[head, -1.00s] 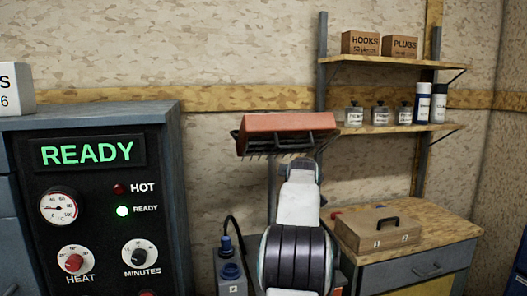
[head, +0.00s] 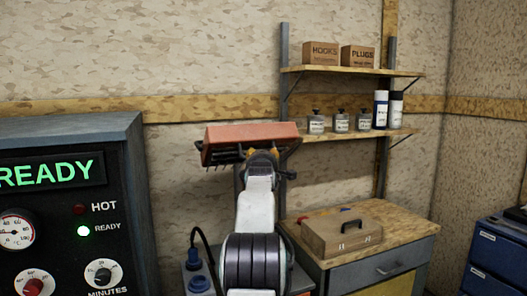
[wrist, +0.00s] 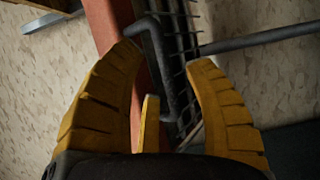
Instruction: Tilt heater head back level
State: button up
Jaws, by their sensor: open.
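The heater head (head: 252,133) has an orange-red housing with a dark wire grille beneath it, held up in front of the wall. It looks slightly tilted in the head view. In the wrist view, its housing (wrist: 108,22) runs as an orange strip beside the black grille (wrist: 184,30). A dark bent bar, like a handle (wrist: 168,70), sits between my yellow fingers. My gripper (wrist: 165,55) is open, with a finger on each side of that bar; I cannot tell whether they touch it. In the head view, my gripper (head: 265,160) is just below the heater head's right part, partly hidden by my arm.
A control cabinet (head: 70,135) with a READY display stands at the left. A workbench (head: 400,235) with a brown case (head: 340,233) is at the right, under wall shelves (head: 350,71) holding boxes, bottles and cans. A blue drawer unit (head: 495,265) stands far right.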

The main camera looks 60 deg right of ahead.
jog(key=shift+p+x, duration=1.45)
jog(key=shift+x, duration=0.8)
grip_shut()
